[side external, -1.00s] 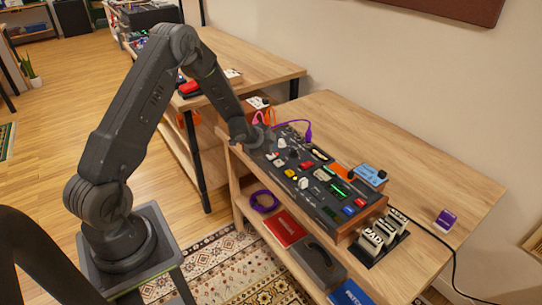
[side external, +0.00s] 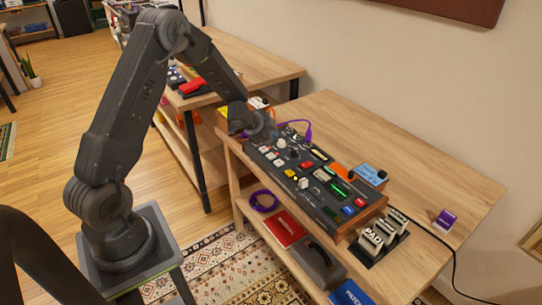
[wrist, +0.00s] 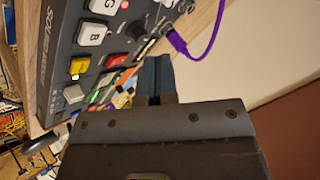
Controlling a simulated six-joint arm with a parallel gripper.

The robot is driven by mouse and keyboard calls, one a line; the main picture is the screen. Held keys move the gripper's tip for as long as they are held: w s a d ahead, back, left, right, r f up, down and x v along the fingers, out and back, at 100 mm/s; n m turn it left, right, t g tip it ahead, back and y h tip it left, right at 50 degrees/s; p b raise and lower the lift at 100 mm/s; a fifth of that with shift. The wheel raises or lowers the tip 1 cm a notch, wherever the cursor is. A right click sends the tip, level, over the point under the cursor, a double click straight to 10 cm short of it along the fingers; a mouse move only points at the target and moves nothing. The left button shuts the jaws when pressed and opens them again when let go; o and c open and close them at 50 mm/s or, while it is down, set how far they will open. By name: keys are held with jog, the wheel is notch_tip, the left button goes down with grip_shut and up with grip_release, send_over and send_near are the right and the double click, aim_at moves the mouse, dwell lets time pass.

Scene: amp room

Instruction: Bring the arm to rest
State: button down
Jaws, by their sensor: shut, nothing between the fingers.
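My gripper (side external: 262,136) is over the far left end of the dark control panel (side external: 341,211), which lies on the wooden table. In the wrist view my gripper's fingers (wrist: 157,79) are close together with nothing seen between them. The panel (wrist: 62,37) fills the upper left of that view, with white, yellow and grey buttons and a black knob. I cannot tell from the side view how far the fingertips are above the panel. My arm is bent, with its elbow high.
A purple cable (side external: 309,133) is plugged in at the panel's far edge, close to my gripper. Blocks lettered PAD (side external: 372,240) stand at the panel's near right end. A purple box (side external: 445,219) is on the clear right part of the table (side external: 440,170). Another wooden table (side external: 255,65) stands behind.

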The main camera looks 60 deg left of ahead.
dwell(0.3)
jog(key=s+d+r+n+y, duration=0.1)
jog(key=s+d+r+n, duration=0.15)
jog(key=r, duration=0.35)
jog(key=s+d+r+n+g+y, duration=0.1)
jog(key=s+d+r, duration=0.2)
jog(key=r, duration=0.3)
jog(key=s+d+r+n+y, duration=0.1)
jog(key=s+d+r, duration=0.15)
jog(key=r, duration=0.35)
jog(key=s+d+r+n+g+h, duration=0.1)
jog(key=s+d+r+h, duration=0.1)
jog(key=s+d, duration=0.5)
jog(key=s+d+r+n+g+h, duration=0.1)
jog(key=s+d, duration=0.6)
jog(key=s, duration=0.7)
notch_tip(320, 180, up, 2)
jog(key=shift+s+d+n+g+h, duration=0.15)
jog(key=shift+d+n+g+h, duration=0.15)
jog(key=shift+d+n+h, duration=0.25)
